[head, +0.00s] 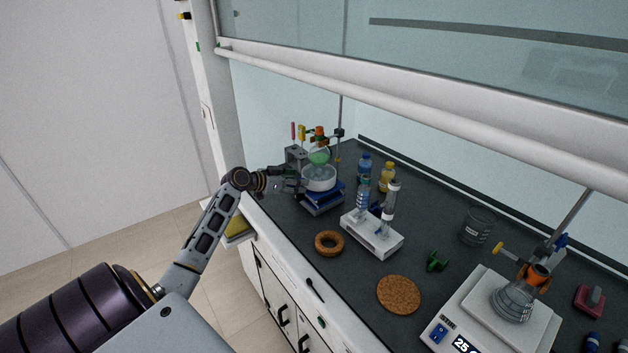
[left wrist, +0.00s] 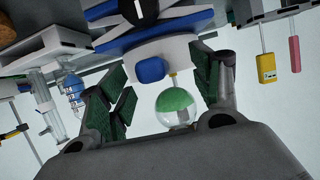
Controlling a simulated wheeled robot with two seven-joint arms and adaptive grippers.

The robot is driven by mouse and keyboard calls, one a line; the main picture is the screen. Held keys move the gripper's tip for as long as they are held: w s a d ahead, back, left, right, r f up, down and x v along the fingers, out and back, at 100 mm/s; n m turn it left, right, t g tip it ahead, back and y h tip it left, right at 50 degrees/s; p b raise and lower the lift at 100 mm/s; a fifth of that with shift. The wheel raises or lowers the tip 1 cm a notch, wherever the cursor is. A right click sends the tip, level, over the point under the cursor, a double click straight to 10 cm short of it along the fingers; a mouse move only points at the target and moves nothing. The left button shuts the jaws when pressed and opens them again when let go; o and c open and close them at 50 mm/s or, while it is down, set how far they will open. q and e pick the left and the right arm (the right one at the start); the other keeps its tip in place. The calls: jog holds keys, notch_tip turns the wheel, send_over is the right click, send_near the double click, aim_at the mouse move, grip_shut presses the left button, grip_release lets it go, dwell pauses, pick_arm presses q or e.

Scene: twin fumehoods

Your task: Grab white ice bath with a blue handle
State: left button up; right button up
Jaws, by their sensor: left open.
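The white ice bath (head: 319,182) is a round bowl on a blue lab jack (head: 322,199) at the far left of the bench. A round flask with green liquid (head: 318,157) hangs at its mouth. My left gripper (head: 298,186) is beside the bath's left side. In the left wrist view, which is turned upside down, the bath (left wrist: 184,52) shows its blue handle (left wrist: 150,70) between the two spread fingers of my left gripper (left wrist: 162,76). The gripper is open, and I cannot tell if a finger touches the handle. My right gripper is not in view.
A cork ring (head: 329,243), a white block with tubes (head: 371,236) and a cork mat (head: 399,295) stand nearer. Blue and yellow bottles (head: 387,177) are behind. A white scale (head: 470,330) is at lower right. The raised sash (head: 400,100) is overhead.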

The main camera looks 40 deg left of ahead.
pick_arm(q)
jog(key=shift+x, duration=1.15)
jog(key=shift+c, duration=0.3)
grip_shut()
jog(key=shift+r, duration=0.1)
